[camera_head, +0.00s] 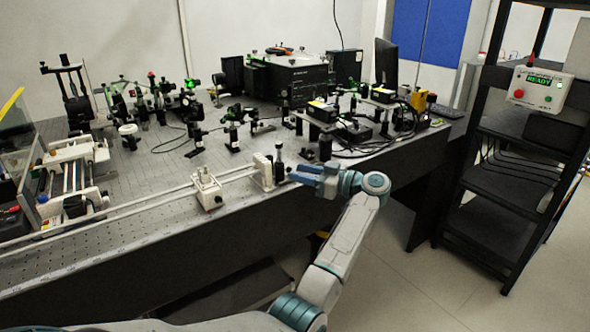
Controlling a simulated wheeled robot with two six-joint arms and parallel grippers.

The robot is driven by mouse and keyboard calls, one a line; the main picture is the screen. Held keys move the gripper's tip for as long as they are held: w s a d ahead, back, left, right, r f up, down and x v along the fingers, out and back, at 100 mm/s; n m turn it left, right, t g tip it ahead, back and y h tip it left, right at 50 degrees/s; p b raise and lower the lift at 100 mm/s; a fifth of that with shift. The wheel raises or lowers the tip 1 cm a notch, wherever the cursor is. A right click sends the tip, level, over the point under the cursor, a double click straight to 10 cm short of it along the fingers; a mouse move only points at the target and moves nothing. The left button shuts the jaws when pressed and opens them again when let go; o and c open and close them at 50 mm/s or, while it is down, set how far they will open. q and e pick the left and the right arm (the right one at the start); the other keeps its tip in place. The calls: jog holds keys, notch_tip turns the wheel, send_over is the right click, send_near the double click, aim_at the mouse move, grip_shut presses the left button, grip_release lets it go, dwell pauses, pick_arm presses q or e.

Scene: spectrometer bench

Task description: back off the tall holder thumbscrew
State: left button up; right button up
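My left gripper (293,174) reaches over the front edge of the bench from the right, with its fingers pointing left. Its tips are close to a dark upright post (279,158) and a tall, narrow cream holder (262,172) on the white rail. I cannot tell whether the tips touch anything, or whether they are open or shut. A small reddish spot shows by the tips; the thumbscrew itself is too small to make out. A lower, wider cream holder (207,190) sits further left on the rail. My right gripper is not in view.
The white rail (150,204) runs along the front of the perforated bench (165,166). Several optics mounts and a black laser box (297,82) stand behind. A black shelf rack (513,186) with a control box (541,89) reading READY stands right, across open floor.

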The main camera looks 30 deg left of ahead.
aim_at(289, 169)
pick_arm(q)
jog(key=shift+s+a, duration=0.15)
jog(key=shift+a, duration=1.1)
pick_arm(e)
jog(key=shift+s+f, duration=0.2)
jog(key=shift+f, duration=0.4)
pick_arm(q)
grip_shut()
